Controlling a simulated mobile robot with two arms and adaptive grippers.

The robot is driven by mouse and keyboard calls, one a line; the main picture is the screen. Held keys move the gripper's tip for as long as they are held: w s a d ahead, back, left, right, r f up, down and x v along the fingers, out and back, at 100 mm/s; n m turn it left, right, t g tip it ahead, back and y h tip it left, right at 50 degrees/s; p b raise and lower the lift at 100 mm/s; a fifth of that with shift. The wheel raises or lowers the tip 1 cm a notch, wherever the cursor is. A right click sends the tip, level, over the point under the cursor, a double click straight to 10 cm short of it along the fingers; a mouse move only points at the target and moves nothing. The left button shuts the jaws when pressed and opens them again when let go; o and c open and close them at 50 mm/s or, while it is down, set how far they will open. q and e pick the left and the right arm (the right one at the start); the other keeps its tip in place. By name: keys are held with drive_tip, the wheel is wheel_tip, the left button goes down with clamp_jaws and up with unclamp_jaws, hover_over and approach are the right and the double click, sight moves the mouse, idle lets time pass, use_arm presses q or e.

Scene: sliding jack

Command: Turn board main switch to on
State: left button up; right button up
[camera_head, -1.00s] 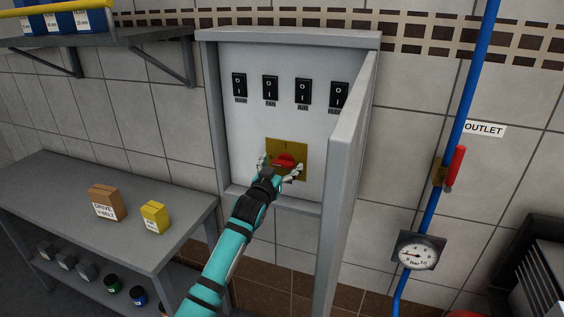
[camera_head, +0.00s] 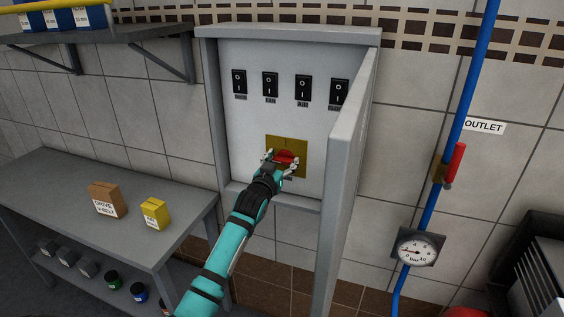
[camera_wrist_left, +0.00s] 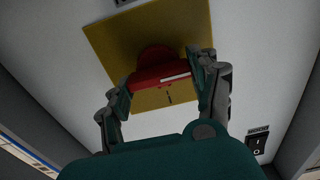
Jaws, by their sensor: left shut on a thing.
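The board main switch is a yellow plate (camera_head: 298,146) with a red knob (camera_head: 286,155), low inside the open grey panel box. My left gripper (camera_head: 281,160) is shut on the knob, one finger on each side. In the left wrist view the red knob (camera_wrist_left: 158,76) sits between the fingers of the gripper (camera_wrist_left: 166,84), in front of the yellow plate (camera_wrist_left: 110,42). A white line on the knob's bar points to the right finger. A small dark mark shows on the plate beside the knob. My right gripper is not in view.
Several black rocker switches (camera_head: 270,85) line the panel above. The open box door (camera_head: 346,160) stands out to the right of my arm. A grey bench (camera_head: 130,225) with a brown box (camera_head: 106,201) and a yellow box (camera_head: 155,214) is at left. A blue pipe (camera_head: 458,130) runs at right.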

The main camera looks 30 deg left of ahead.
use_arm(q)
drive_tip(key=m, duration=0.4)
drive_tip(key=shift+d+f+p, duration=0.1)
drive_tip(key=shift+p, duration=0.25)
drive_tip(key=m, duration=0.4)
drive_tip(key=shift+m, duration=0.3)
drive_tip(key=m+p, duration=0.1)
drive_tip(key=m, duration=0.3)
drive_tip(key=shift+d+f, duration=0.1)
drive_tip(key=shift+f, duration=0.05)
drive_tip(key=m, duration=0.5)
drive_tip(key=shift+f, duration=0.2)
drive_tip(key=shift+m, duration=0.3)
drive_tip(key=o, duration=0.9)
drive_tip(key=shift+o, duration=1.4)
drive_tip(key=shift+r, duration=0.1)
